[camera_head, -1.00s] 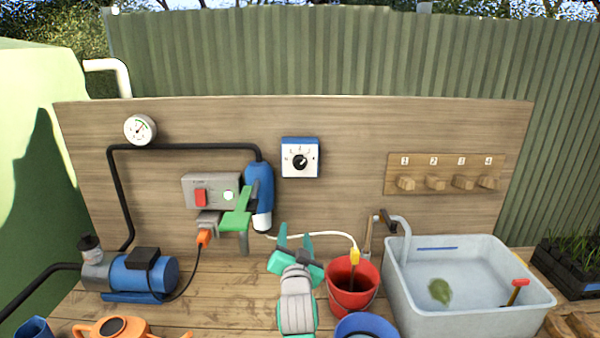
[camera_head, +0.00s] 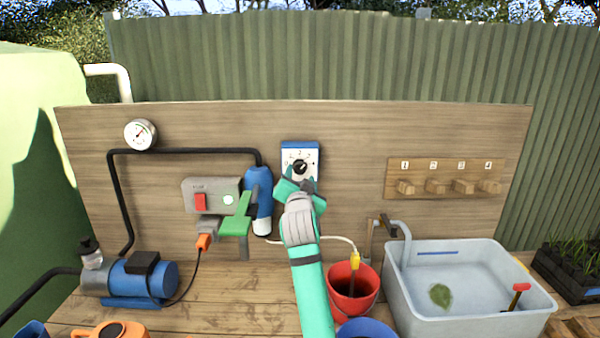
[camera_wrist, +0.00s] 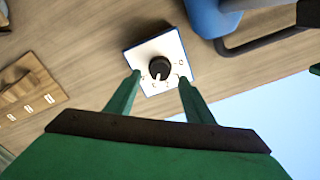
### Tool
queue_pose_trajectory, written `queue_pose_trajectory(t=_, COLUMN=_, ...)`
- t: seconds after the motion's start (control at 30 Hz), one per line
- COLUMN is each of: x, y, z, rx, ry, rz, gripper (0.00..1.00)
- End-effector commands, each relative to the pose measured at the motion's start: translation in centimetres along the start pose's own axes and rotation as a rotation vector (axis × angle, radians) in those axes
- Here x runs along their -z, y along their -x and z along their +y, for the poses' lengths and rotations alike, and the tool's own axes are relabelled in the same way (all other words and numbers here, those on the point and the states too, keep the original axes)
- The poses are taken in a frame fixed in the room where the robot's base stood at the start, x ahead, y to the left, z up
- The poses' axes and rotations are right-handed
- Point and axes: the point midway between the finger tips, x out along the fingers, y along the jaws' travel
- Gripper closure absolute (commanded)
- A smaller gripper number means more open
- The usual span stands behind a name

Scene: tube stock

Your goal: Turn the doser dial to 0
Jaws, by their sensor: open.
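The doser dial is a round black knob (camera_head: 300,167) on a white plate with a blue edge (camera_head: 301,146), fixed to the wooden back panel. In the wrist view the knob (camera_wrist: 160,68) sits on its plate (camera_wrist: 148,52), beyond and between my fingertips. My gripper (camera_head: 298,183) is open just below and in front of the dial, and its fingers (camera_wrist: 158,80) show one on each side of the knob, apart from it. The dial's marks are too small to read surely, and my gripper covers the plate's lower part in the head view.
A red bucket (camera_head: 353,290) and a grey water basin (camera_head: 450,305) are at the lower right. Numbered wooden pegs (camera_head: 437,186) are on the right.

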Motion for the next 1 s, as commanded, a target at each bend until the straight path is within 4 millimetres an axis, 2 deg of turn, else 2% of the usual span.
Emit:
queue_pose_trajectory(t=0.1, x=0.1, y=-1.9, z=0.1, rx=-0.002, ry=0.002, rz=0.000, gripper=0.52)
queue_pose_trajectory(t=0.3, x=0.1, y=-3.8, z=-0.1, rx=0.001, ry=0.001, rz=0.001, gripper=0.52)
queue_pose_trajectory(t=0.73, x=0.0, y=-4.4, z=0.0, rx=0.001, ry=0.000, rz=0.001, gripper=0.52)
queue_pose_trajectory(t=0.9, x=0.0, y=-4.4, z=0.0, rx=0.001, ry=0.000, rz=0.001, gripper=0.93)
queue_pose_trajectory(t=1.0, x=0.0, y=-4.4, z=0.0, rx=0.001, ry=0.001, rz=0.001, gripper=0.93)
